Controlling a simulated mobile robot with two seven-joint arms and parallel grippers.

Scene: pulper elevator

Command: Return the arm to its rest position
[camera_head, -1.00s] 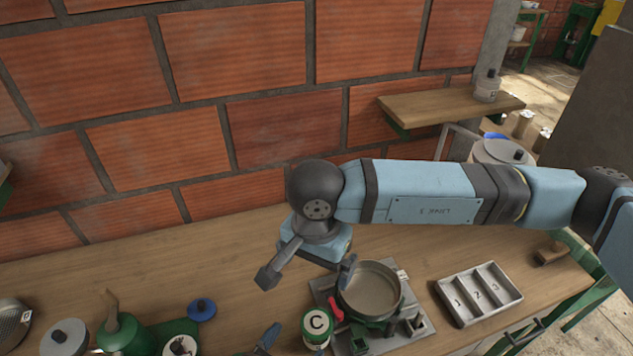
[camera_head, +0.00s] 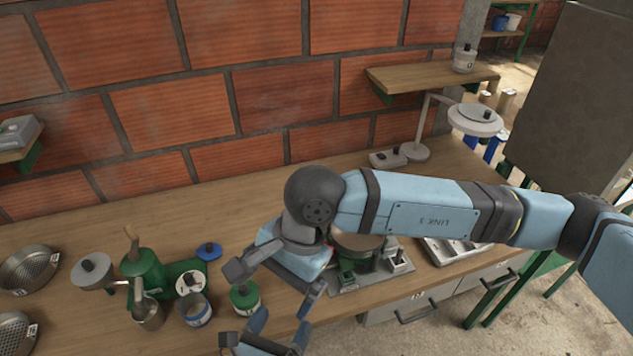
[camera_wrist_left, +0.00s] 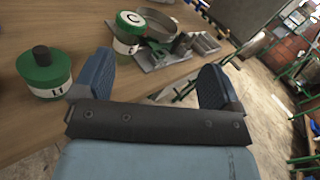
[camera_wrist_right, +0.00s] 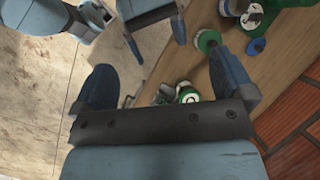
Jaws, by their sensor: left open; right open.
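My right arm comes in from the right in the head view. Its gripper (camera_head: 274,288) points down and is open above the front of the bench. In the right wrist view the right gripper (camera_wrist_right: 163,80) shows nothing between its spread fingers. My left gripper (camera_head: 279,330) is lower, at the bottom edge, close to the right one. In the left wrist view the left gripper (camera_wrist_left: 158,82) is open and empty, with bench edge and floor beyond it. The left gripper also shows at the top of the right wrist view (camera_wrist_right: 158,32).
A green-lidded jar (camera_head: 244,298) stands beside the grippers on the wooden bench (camera_head: 110,237). The round pan (camera_head: 357,246) on its stand is partly hidden by my right arm. A green pulper (camera_head: 143,268) and sieves (camera_head: 28,268) stand left. A lamp (camera_head: 475,119) stands back right.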

